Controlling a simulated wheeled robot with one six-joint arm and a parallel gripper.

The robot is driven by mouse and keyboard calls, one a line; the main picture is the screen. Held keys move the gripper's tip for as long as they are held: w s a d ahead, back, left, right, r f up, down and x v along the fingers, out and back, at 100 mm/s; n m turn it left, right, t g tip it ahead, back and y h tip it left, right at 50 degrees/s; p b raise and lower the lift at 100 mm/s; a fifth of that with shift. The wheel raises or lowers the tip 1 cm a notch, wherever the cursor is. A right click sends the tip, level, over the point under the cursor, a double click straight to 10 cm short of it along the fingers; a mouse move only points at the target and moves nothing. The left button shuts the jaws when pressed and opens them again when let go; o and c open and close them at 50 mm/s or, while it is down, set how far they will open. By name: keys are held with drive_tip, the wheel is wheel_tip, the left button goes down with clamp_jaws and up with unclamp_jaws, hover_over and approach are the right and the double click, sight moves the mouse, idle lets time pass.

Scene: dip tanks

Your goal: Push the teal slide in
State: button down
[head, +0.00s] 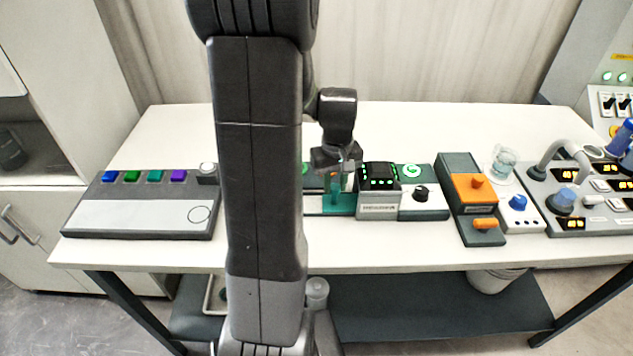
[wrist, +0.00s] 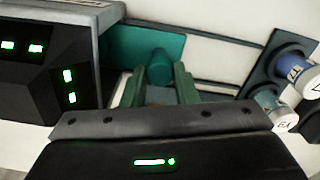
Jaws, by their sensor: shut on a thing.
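The teal slide (head: 340,205) is a flat plate in a light track on the table, directly left of a grey box with a black lit top. In the wrist view the teal plate (wrist: 120,45) shows with an upright round teal knob (wrist: 160,66) on it. My gripper (head: 342,178) points down over the slide. In the wrist view my gripper (wrist: 159,78) has its two fingers on either side of the knob, shut on it. My arm hides the left part of the track in the head view.
The grey box with green lights (head: 379,205) stands close beside the slide; its dark face (wrist: 40,75) fills the left of the wrist view. A black-knob panel (head: 422,200), an orange-handled unit (head: 470,195) and a button panel (head: 145,205) share the table. The back strip is clear.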

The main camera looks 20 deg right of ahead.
drive_tip(key=shift+d, duration=0.25)
drive_tip(key=c, duration=1.6)
unclamp_jaws()
drive_tip(key=o, duration=0.5)
drive_tip(key=shift+s+d, duration=0.1)
drive_tip(key=shift+d, duration=0.1)
drive_tip(key=shift+c, duration=0.2)
drive_tip(key=shift+a+r, duration=0.1)
drive_tip(key=shift+r, duration=0.05)
wheel_tip(320, 180, up, 14)
drive_tip(key=shift+f, duration=0.2)
drive_tip(key=shift+f, duration=0.15)
